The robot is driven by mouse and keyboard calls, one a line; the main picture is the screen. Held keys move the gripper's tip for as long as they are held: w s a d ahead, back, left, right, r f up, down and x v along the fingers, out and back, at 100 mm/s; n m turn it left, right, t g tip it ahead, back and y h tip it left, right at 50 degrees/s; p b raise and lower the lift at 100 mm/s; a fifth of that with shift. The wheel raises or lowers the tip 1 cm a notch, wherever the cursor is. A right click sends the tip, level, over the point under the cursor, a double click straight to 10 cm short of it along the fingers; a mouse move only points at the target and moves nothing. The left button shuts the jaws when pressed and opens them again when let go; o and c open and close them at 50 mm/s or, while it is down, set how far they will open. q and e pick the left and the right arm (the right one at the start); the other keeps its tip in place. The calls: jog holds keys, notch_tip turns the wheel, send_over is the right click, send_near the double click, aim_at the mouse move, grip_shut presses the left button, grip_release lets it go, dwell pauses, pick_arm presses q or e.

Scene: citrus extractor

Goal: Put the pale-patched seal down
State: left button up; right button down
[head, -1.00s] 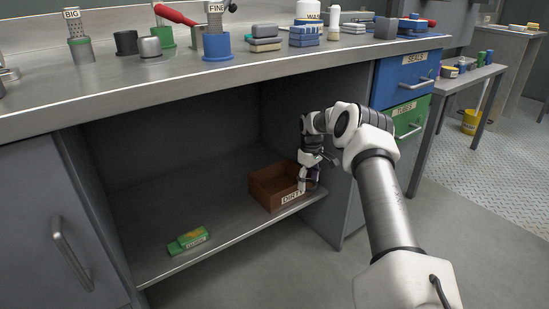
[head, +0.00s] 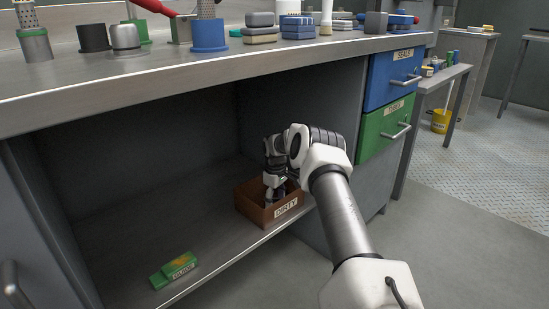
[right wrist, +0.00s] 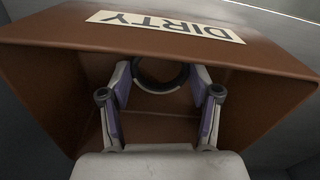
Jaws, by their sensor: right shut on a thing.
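My right gripper (head: 274,192) reaches down into an open brown box labelled DIRTY (head: 287,208) on the low shelf. In the right wrist view my gripper (right wrist: 162,78) is inside the box (right wrist: 60,60), its fingers either side of a dark ring-shaped seal (right wrist: 160,89), shut on it. The seal is within the box walls, near the labelled side. The seal is hidden in the head view. My left gripper is not in view.
A green and yellow packet (head: 175,270) lies on the shelf (head: 130,240) to the left. The worktop (head: 120,75) overhangs the shelf. Blue (head: 395,75) and green (head: 385,128) drawers stand to the right. The shelf between packet and box is clear.

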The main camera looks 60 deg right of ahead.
jog(key=shift+f, duration=0.8)
jog(key=shift+r, duration=0.2)
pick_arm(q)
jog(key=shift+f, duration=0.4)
pick_arm(e)
jog(key=shift+f, duration=0.1)
jog(key=shift+c, duration=1.2)
grip_release()
pick_arm(q)
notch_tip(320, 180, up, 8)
jog(key=p, duration=0.8)
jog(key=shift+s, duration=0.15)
pick_arm(e)
notch_tip(320, 180, up, 12)
